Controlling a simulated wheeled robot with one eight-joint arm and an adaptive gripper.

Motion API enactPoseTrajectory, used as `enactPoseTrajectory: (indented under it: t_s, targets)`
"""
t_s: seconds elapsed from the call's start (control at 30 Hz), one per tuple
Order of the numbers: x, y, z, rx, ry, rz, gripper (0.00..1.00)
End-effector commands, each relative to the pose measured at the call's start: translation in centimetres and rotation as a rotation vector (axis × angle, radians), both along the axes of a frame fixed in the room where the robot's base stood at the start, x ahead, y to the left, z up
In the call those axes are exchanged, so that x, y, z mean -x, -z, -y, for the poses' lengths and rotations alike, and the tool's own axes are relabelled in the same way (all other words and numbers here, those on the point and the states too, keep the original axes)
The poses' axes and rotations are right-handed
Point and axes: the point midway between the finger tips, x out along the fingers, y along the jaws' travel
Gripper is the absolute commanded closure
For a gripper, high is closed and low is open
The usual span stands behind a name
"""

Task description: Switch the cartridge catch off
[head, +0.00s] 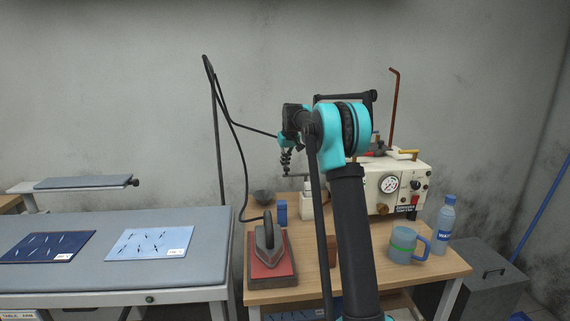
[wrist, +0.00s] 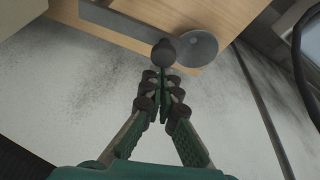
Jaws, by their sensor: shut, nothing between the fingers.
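The cream machine (head: 433,178) stands on the wooden table, with a round gauge (head: 389,184) and a dark knob (head: 416,185) on its front. I cannot tell which part is the cartridge catch; my arm hides the machine's left side. My gripper (head: 286,165) points down above the back left of the table, left of the machine. In the wrist view its fingers (wrist: 161,82) are shut with nothing between them. A dark ball-shaped part (wrist: 163,52) appears just beyond the fingertips, near a grey bar (wrist: 125,20) and a grey disc (wrist: 200,46); contact is unclear.
A red-based iron (head: 268,262), a small blue block (head: 282,212) and a dark bowl (head: 263,196) stand on the table's left. A mug (head: 404,246) and a water bottle (head: 444,226) stand on the right. A padded grey table (head: 120,275) is at left.

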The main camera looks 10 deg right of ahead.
Motion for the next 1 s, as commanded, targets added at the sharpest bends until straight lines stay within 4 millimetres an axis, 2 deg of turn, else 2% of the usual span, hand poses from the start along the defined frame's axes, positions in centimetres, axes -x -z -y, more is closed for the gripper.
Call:
enactPoseTrajectory:
  t_s: [0.47, 1.0]
  targets:
    - [1.3, 0.0, 0.0, 0.0, -0.132, 0.0, 1.0]
    - [5.6, 0.0, 1.2, 0.0, -0.619, 0.0, 1.0]
